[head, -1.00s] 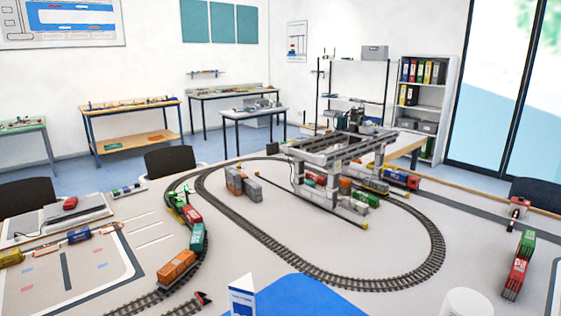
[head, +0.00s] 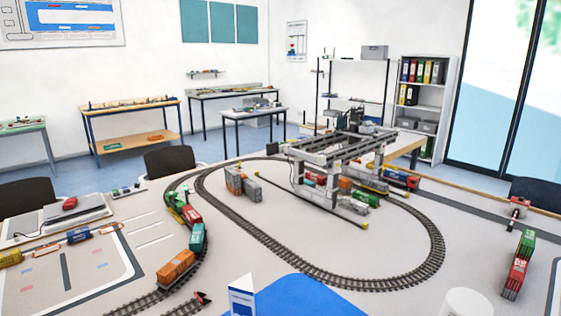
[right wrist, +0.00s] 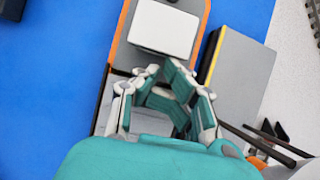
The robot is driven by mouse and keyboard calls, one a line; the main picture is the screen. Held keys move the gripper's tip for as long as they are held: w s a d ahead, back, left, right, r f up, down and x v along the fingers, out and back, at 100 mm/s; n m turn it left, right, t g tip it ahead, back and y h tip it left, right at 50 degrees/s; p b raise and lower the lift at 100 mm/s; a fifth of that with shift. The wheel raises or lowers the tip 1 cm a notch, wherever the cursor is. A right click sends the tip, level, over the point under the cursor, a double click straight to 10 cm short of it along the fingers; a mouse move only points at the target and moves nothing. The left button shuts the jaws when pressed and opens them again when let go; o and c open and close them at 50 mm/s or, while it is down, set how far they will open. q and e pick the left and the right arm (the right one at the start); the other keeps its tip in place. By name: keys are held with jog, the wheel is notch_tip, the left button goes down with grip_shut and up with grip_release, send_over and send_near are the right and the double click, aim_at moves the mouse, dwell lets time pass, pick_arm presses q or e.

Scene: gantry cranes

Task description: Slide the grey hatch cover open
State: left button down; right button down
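In the right wrist view my right gripper (right wrist: 162,72) is over a ship-like model with a grey deck and orange edges (right wrist: 206,12). Its teal and white fingers come together at the tips and look shut, with nothing visible between them. A light grey block (right wrist: 165,27) stands on the deck just beyond the fingertips. A flat grey panel (right wrist: 152,122) shows between and below the fingers, partly hidden; it may be the hatch cover, but I cannot tell for sure. I cannot tell whether the fingertips touch anything. My left gripper is in neither view.
A blue mat (head: 305,298) lies at the table's near edge. A grey slab with a yellow edge (right wrist: 237,72) lies right of the ship. In the head view a gantry crane (head: 330,155) stands across the oval track (head: 300,262). A white cylinder (head: 466,303) is at near right.

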jog(key=shift+s+d, duration=0.1)
jog(key=shift+s+d+p, duration=0.6)
jog(key=shift+s+d, duration=3.35)
jog(key=shift+s, duration=0.1)
jog(key=shift+w+a+r, duration=0.25)
jog(key=shift+w+a, duration=0.25)
jog(key=shift+w, duration=0.05)
notch_tip(320, 180, up, 10)
jog(key=p, duration=0.6)
jog(key=shift+p, duration=0.4)
jog(key=shift+s+f, duration=0.1)
jog(key=shift+f, duration=0.05)
